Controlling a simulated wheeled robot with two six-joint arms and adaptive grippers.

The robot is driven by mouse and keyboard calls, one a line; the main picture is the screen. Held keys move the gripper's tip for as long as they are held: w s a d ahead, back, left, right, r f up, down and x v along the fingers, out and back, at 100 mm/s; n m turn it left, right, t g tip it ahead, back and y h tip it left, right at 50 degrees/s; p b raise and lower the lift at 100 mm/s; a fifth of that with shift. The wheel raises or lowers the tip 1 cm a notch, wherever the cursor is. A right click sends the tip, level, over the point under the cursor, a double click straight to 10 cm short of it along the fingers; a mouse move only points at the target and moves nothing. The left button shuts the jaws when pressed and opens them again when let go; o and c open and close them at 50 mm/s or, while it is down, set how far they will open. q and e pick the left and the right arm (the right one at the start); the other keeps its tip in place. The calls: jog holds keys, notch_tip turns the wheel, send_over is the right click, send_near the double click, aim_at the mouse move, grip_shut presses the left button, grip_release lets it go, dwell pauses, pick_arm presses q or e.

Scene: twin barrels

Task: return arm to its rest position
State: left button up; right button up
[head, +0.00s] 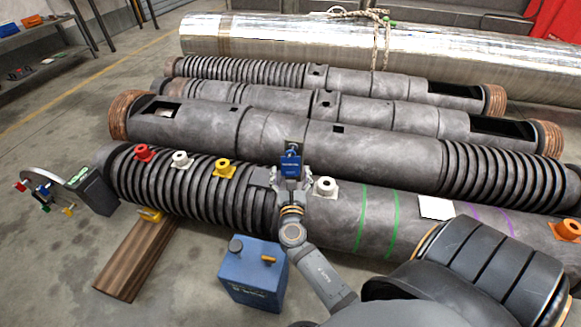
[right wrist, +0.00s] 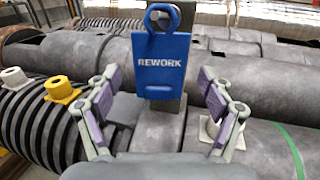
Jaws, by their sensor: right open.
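My right gripper (head: 290,180) is over the nearest dark barrel (head: 345,215), near the end of its ribbed part. It is open. In the right wrist view its two fingers stand apart, left and right of a blue tag (right wrist: 162,68) lettered REWORK, with clear gaps on both sides. The tag (head: 291,166) hangs upright by its ring in front of a grey post (right wrist: 165,115) and looks free of the fingers. My right arm (head: 322,275) reaches up from the bottom of the head view. My left gripper is not in view.
Red (head: 144,153), white (head: 181,159) and yellow (head: 224,168) fittings sit on the ribs. Another white fitting (head: 325,187) is just right of my gripper. A blue can (head: 252,278) stands near the arm. More barrels (head: 290,133) lie behind.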

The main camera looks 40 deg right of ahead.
jog(key=v, duration=0.4)
jog(key=shift+s+a, duration=0.2)
jog(key=shift+s, duration=0.15)
